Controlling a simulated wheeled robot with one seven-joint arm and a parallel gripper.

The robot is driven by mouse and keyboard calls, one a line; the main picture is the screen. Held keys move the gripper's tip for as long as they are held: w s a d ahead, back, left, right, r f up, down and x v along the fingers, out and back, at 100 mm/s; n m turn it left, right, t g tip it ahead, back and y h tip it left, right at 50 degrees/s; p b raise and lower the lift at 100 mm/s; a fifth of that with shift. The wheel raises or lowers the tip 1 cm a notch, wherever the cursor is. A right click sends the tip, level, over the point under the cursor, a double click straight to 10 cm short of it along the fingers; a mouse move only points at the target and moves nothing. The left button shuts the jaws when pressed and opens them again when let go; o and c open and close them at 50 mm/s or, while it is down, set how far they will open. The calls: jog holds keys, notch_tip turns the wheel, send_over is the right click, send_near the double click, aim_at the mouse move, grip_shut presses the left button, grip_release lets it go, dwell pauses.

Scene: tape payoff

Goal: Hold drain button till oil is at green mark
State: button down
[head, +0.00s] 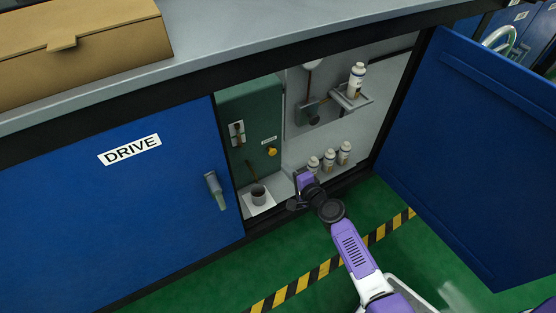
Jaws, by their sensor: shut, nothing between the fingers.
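The open cabinet holds a dark green housing (248,110) on its left. A narrow gauge with a pale plate and brownish strip (238,133) is on the housing's front; its oil level and any green mark are too small to read. A round orange-yellow button (272,152) sits to the right of the gauge, under a small label. My gripper (293,205) is shut and empty, low at the cabinet opening, right of the cup and apart from the button.
Several white bottles (328,164) stand on the cabinet floor, and another (356,79) is on a small wall shelf (352,98). The open blue door (480,150) bounds the right side. A closed door marked DRIVE (110,210) is at left. A cardboard box (90,60) lies on the worktop.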

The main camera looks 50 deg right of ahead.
aim_at(273, 154)
jog(key=x, duration=0.4)
jog(key=r+x, duration=0.1)
jog(key=x, duration=0.1)
jog(key=shift+w+d+b, duration=0.15)
jog(key=shift+w+b, duration=0.25)
jog(key=shift+w, duration=0.05)
jog(key=shift+w, duration=0.1)
